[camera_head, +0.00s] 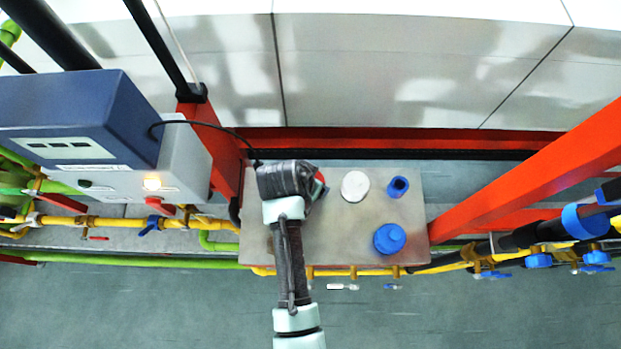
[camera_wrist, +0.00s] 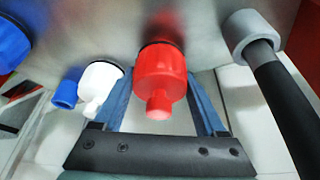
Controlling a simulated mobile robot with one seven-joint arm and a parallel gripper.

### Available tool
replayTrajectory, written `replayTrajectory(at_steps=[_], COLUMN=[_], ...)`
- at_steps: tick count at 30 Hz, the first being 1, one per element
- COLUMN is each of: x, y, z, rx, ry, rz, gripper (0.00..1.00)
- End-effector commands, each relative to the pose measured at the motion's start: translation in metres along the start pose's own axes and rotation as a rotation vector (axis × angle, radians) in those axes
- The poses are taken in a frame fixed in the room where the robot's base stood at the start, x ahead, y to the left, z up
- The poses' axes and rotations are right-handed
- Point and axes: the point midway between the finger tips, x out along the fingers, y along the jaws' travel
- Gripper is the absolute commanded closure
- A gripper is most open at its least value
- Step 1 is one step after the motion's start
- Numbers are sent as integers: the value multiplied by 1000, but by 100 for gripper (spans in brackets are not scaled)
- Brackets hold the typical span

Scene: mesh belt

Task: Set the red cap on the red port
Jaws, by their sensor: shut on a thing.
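The red cap (camera_wrist: 160,72), a wide round body with a narrower knob, stands between the two blue-grey fingers of my gripper (camera_wrist: 160,92) in the wrist view. My gripper is shut on it. A dark ring shows at its base, close against the metal surface. In the head view only a red edge (camera_head: 320,178) shows beside my gripper (camera_head: 312,183), over the left part of the metal plate (camera_head: 345,245). I see no separate red port; the area under the cap is hidden, so I cannot tell how the cap is seated.
A white round piece (camera_head: 355,186), a small blue piece (camera_head: 398,187) and a larger blue piece (camera_head: 389,238) stand right of my gripper on the plate. A blue-grey box (camera_head: 75,120) stands at left. A red beam (camera_head: 530,170) slants at right.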

Motion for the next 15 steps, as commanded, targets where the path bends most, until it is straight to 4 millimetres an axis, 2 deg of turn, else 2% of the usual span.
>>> replayTrajectory(at_steps=[15], x=[9], y=[0], z=[4], rx=[0], ry=[0], rz=[0], gripper=[82])
